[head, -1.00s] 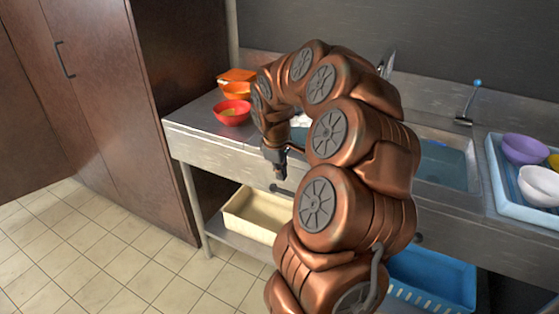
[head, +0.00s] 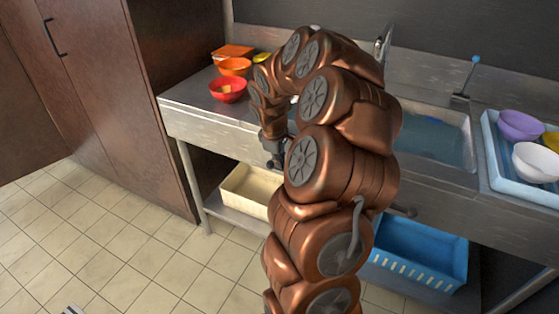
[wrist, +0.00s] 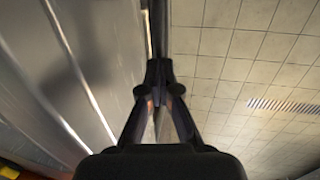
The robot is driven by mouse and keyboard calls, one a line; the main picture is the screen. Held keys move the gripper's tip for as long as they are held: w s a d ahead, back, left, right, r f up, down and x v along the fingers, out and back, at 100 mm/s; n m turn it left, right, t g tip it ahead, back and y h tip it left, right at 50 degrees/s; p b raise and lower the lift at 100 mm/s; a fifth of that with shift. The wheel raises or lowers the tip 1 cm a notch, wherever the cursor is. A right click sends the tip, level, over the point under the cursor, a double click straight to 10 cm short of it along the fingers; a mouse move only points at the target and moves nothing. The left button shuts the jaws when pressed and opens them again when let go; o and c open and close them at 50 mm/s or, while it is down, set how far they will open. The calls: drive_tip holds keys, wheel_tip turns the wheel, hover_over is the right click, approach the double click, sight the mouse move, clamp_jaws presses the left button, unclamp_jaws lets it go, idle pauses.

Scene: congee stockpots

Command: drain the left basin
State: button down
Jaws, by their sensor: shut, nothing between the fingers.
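The left basin is mostly hidden behind my copper arm. My gripper (head: 273,160) is shut and empty, hanging at the front edge of the steel sink counter (head: 205,120). In the wrist view its fingers (wrist: 159,88) meet, and a dark narrow bar (wrist: 159,28) runs out just beyond the tips; I cannot tell whether they touch it. The right basin (head: 435,138) holds bluish water. A dark handle (head: 404,211) sticks out from the counter front below the right basin. No matching handle for the left basin is clear in the head view now.
Red bowl (head: 228,90) and orange bowl (head: 235,67) stand on the counter's left end. A blue tray (head: 490,150) with bowls is at right. A cream bin (head: 250,190) and blue basket (head: 420,252) sit on the lower shelf.

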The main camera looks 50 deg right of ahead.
drive_tip(key=shift+w+f, duration=0.1)
drive_tip(key=shift+f, duration=0.15)
drive_tip(key=shift+f+g, duration=0.1)
drive_tip(key=shift+g, duration=0.3)
drive_tip(key=shift+w+a+f+g+h, duration=0.1)
drive_tip(key=shift+w+f+g+h, duration=0.25)
drive_tip(key=shift+f+g, duration=0.4)
wheel_tip(320, 180, down, 6)
drive_tip(key=s+n+g+h, duration=0.1)
drive_tip(key=g+h, duration=0.1)
drive_tip(key=g, duration=0.5)
drive_tip(key=shift+s+d+f+g+h, duration=0.25)
drive_tip(key=shift+s+g+h, duration=0.1)
drive_tip(key=shift+s, duration=0.05)
drive_tip(key=shift+s+f, duration=0.1)
drive_tip(key=shift+f, duration=0.1)
drive_tip(key=shift+r, duration=0.1)
